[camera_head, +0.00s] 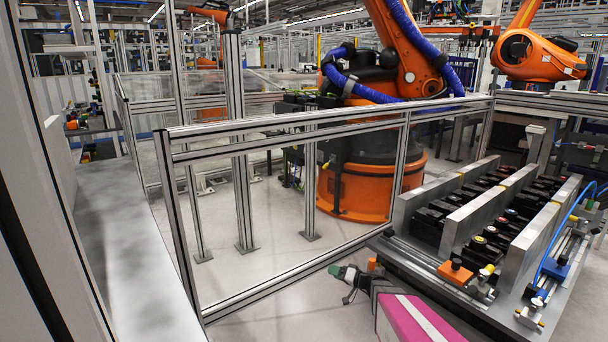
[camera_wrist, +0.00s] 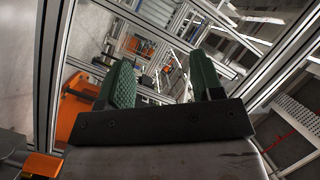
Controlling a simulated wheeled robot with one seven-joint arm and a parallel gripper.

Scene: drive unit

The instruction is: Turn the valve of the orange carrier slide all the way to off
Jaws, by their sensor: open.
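The orange carrier slide (camera_head: 455,272) sits at the near left end of the metal carrier fixture in the head view. Small yellow and silver fittings (camera_head: 487,272) lie just right of its orange block; the valve's handle position is too small to tell. My gripper (camera_head: 340,271) is left of the fixture, apart from the slide, beside the fence. In the wrist view my gripper (camera_wrist: 165,78) shows two green fingers spread apart with nothing between them. An orange block shows at the lower left of the wrist view; I cannot tell whether it is the slide.
A blue slide block (camera_head: 555,268) with a blue hose is right of the orange one. Metal plates (camera_head: 485,212) with dark parts rise behind them. A framed fence (camera_head: 290,283) stands left and behind. An orange robot (camera_head: 362,185) stands beyond it. Some floor is clear at front.

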